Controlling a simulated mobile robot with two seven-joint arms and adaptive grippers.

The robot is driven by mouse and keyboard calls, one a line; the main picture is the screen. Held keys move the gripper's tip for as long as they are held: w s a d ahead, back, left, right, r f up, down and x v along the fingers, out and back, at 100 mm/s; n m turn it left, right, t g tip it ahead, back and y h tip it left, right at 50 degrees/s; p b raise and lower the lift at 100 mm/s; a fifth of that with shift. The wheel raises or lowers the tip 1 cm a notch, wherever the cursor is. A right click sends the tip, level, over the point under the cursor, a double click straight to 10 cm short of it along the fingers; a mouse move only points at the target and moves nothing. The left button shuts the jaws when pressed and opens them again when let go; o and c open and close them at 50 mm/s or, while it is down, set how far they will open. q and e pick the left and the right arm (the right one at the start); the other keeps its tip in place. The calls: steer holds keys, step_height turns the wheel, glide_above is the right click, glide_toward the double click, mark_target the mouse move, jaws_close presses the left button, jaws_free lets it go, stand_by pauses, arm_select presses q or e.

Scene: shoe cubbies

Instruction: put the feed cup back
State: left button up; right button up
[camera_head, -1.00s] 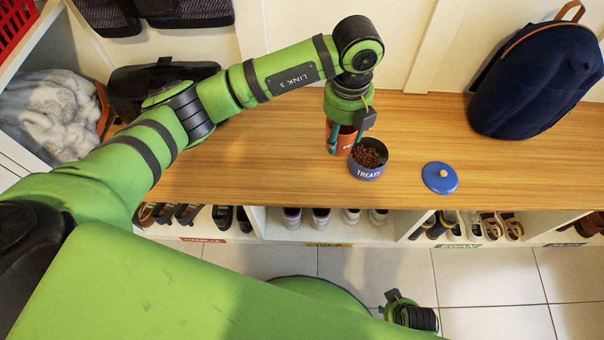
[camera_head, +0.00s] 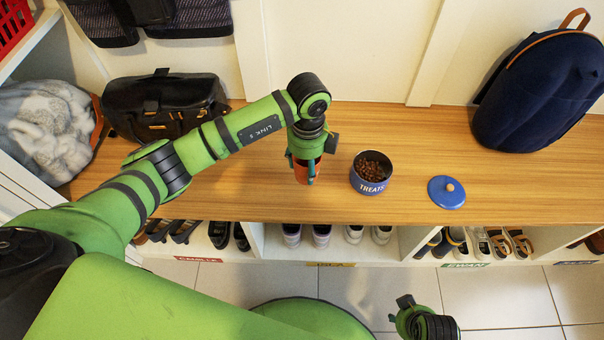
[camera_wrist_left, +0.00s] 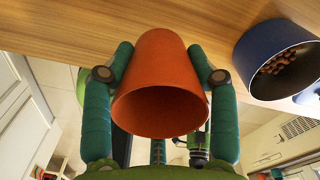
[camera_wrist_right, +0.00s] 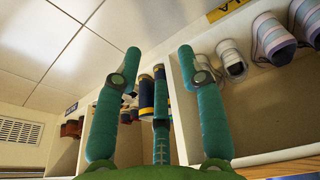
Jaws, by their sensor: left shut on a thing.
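My left gripper (camera_head: 304,160) is shut on the orange-red feed cup (camera_head: 302,174), above the wooden bench top. In the left wrist view the cup (camera_wrist_left: 160,85) sits between both fingers with its mouth toward the palm, and no food shows in its dark inside. I cannot tell whether its base touches the wood. The blue treats tin (camera_head: 372,186) stands open to the right of the cup, apart from it, with brown kibble in it. Its blue lid (camera_head: 446,192) lies farther right. My right gripper (camera_wrist_right: 160,65) is open and empty, low in front of the bench.
A black bag (camera_head: 165,105) and a grey-white fluffy bundle (camera_head: 45,125) are at the left. A navy backpack (camera_head: 540,90) leans at the right. Shoes (camera_head: 322,235) fill cubbies below the bench (camera_head: 250,185). Bench top behind the tin is clear.

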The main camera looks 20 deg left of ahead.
mark_target(302, 174)
arm_select(q)
steer(key=shift+w+a+f, duration=0.1)
steer(key=shift+a+f, duration=0.4)
steer(key=shift+a, duration=0.15)
step_height(302, 174, down, 4)
steer(key=shift+r+b, duration=0.25)
steer(key=shift+b, duration=0.35)
steer(key=shift+f, duration=0.15)
arm_select(e)
steer(key=r, duration=0.3)
steer(key=shift+w, duration=0.35)
arm_select(q)
steer(key=shift+f, duration=0.2)
arm_select(e)
steer(key=shift+r, duration=0.2)
arm_select(q)
steer(key=o, duration=1.3)
steer(key=shift+c, duration=0.2)
arm_select(e)
steer(key=shift+r, duration=0.1)
arm_select(q)
steer(key=shift+r, duration=0.15)
step_height(302, 174, up, 12)
steer(key=p, duration=0.2)
steer(key=shift+p, duration=0.35)
arm_select(e)
step_height(302, 174, down, 7)
steer(key=s, duration=0.2)
steer(key=shift+r, duration=0.15)
